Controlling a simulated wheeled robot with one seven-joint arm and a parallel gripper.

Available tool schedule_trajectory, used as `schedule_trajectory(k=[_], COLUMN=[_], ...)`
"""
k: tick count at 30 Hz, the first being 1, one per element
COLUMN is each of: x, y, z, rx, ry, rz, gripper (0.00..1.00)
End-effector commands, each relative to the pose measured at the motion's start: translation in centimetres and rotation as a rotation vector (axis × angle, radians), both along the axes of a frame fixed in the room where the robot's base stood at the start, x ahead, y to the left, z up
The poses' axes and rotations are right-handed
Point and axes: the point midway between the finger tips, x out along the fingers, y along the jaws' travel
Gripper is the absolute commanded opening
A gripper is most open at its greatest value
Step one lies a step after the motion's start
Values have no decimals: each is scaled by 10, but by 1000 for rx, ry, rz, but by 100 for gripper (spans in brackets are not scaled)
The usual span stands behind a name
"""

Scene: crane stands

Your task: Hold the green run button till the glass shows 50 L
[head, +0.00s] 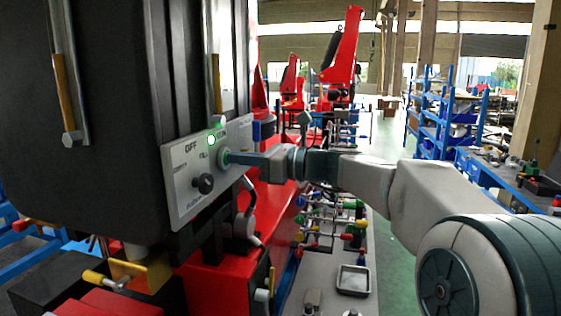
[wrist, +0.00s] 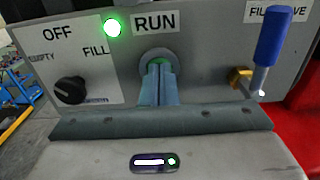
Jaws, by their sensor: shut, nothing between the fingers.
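My gripper (wrist: 159,72) is shut and empty, its fingertips at the green run button (wrist: 160,61) inside a round grey collar under the RUN label. The tips seem to touch the button and cover most of it; how far it is pressed I cannot tell. A green lamp (wrist: 112,27) left of RUN is lit; it also glows in the head view (head: 211,140). In the head view my gripper (head: 229,158) reaches the panel from the right. Two upright gauge tubes, one at left (head: 65,85) and one nearer the panel (head: 216,85), show amber sections; no litre figures are readable.
The grey panel (head: 180,190) carries a black knob (wrist: 70,90) among OFF, FILL and EMPTY labels. A blue-handled valve (wrist: 272,38) with a brass fitting stands right of the button. A bench with coloured fittings and a tray (head: 353,280) lies below my arm.

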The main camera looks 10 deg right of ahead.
Motion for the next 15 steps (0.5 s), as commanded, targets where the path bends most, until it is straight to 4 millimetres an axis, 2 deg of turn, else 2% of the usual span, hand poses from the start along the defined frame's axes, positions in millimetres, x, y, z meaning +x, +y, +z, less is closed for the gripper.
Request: schedule_trajectory(k=[5,8,15], x=[-11,-20,-41], y=[-27,-51,-102], z=[3,-3,-3], rx=[0,0,1], ry=[-2,-2,1], rz=[6,3,-1], gripper=[0,0,0])
